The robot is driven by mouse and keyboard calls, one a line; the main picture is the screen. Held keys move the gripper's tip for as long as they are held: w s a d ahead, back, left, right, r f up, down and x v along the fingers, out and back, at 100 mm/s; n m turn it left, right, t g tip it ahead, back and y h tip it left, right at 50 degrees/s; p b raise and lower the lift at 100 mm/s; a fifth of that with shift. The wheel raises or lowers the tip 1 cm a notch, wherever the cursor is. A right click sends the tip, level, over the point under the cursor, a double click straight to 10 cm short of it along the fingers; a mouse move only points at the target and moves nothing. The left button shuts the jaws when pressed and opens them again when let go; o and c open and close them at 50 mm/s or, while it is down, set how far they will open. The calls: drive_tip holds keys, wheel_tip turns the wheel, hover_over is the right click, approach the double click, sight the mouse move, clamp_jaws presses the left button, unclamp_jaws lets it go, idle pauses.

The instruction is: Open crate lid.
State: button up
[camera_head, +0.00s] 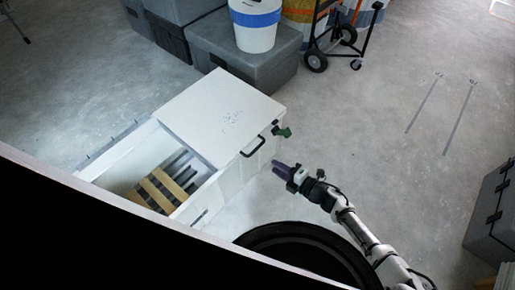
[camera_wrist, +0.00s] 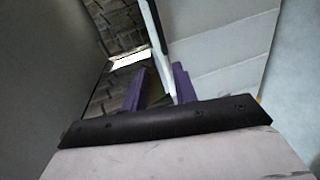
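A white crate (camera_head: 208,187) stands on the floor left of centre in the head view. Its white lid panel (camera_head: 215,110) covers the back right part of the top; the front left part is uncovered. A black handle (camera_head: 253,147) is at the panel's right edge, beside a small green part (camera_head: 283,132). My gripper (camera_head: 277,168), with purple fingers, is just right of the crate, below the handle in the picture, apparently apart from it. In the wrist view the fingers (camera_wrist: 158,88) are spread, with a white dark-edged strip (camera_wrist: 157,40) showing between them; I cannot tell whether they touch it.
Wooden slats (camera_head: 158,190) show inside the crate's uncovered part. Grey boxes (camera_head: 243,60), a white bucket (camera_head: 256,25) and a hand truck (camera_head: 335,45) stand behind. A dark grey case (camera_head: 492,212) is at the right edge. The floor between is clear.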

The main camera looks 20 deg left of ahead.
drive_tip(key=shift+n, duration=0.4)
drive_tip(key=x, duration=0.4)
drive_tip(key=w+x, duration=0.1)
drive_tip(key=x, duration=0.3)
drive_tip(key=w+d+b+x, duration=0.1)
drive_tip(key=x, duration=0.4)
drive_tip(key=shift+w+f, duration=0.25)
drive_tip(key=shift+f, duration=0.1)
clamp_jaws()
